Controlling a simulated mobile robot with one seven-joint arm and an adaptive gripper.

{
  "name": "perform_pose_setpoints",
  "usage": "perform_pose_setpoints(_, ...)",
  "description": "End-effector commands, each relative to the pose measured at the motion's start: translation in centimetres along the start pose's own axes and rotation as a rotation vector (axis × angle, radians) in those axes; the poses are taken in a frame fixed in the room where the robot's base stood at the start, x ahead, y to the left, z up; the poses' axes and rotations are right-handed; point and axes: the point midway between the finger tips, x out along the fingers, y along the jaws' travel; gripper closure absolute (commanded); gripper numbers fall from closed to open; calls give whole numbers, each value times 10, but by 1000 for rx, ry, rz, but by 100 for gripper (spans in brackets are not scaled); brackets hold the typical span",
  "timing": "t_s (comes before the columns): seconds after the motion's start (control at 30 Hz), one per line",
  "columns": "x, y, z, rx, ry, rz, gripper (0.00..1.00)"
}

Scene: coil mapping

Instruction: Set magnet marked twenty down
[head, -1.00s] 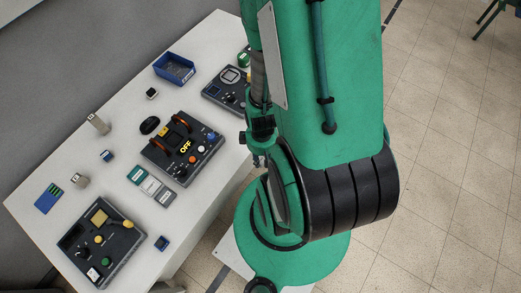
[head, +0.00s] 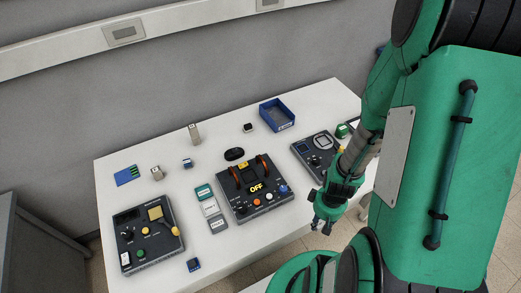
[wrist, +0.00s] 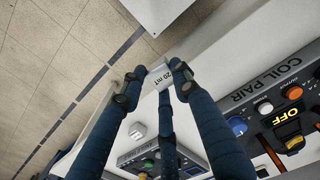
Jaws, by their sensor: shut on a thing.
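My gripper (head: 325,224) hangs at the front edge of the white table (head: 112,209), to the right of the coil pair unit (head: 226,193), in the head view. In the wrist view, my gripper (wrist: 160,85) is shut on a pale grey block, the magnet marked "20 mT" (wrist: 168,73), held between the fingertips. The magnet cannot be made out in the head view. The coil pair unit also shows at the right of the wrist view (wrist: 255,100), with its display reading OFF.
Three label cards, teal (head: 203,191), grey (head: 210,208) and lighter grey (head: 217,225), lie left of the coil unit. A yellow-pad unit (head: 165,240) stands further left, a meter unit (head: 309,157) on the right. A blue bin (head: 268,118) and several small blocks sit behind.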

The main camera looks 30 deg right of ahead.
Motion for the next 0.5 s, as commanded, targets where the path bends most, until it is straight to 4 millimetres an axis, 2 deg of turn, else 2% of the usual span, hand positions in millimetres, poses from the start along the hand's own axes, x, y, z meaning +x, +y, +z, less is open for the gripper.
perform_pose_setpoints(0.27,-4,33,-90,-21,2,1,100)
perform_pose_setpoints(0.5,-12,52,-188,-37,4,2,100)
